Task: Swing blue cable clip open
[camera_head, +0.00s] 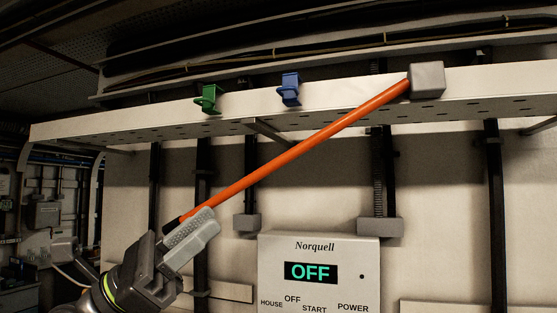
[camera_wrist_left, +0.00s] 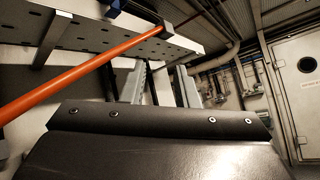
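The blue cable clip (camera_head: 290,90) is mounted on the front face of the white overhead tray (camera_head: 150,112), right of a green clip (camera_head: 209,98). It is too small to tell whether its latch is open or shut. A dark blue part, likely this clip, shows at the top of the left wrist view (camera_wrist_left: 112,7). My left gripper (camera_head: 202,228) is below and left of the clip, well apart from it. In the wrist view its two grey fingers (camera_wrist_left: 162,86) stand apart with nothing between them. My right gripper is not in view.
An orange cable (camera_head: 300,151) slants from a grey block (camera_head: 427,80) on the tray down to a black end beside my left gripper. A Norquell panel (camera_head: 318,250) reading OFF is below. Dark vertical posts stand behind. Space directly below the blue clip is open above the cable.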

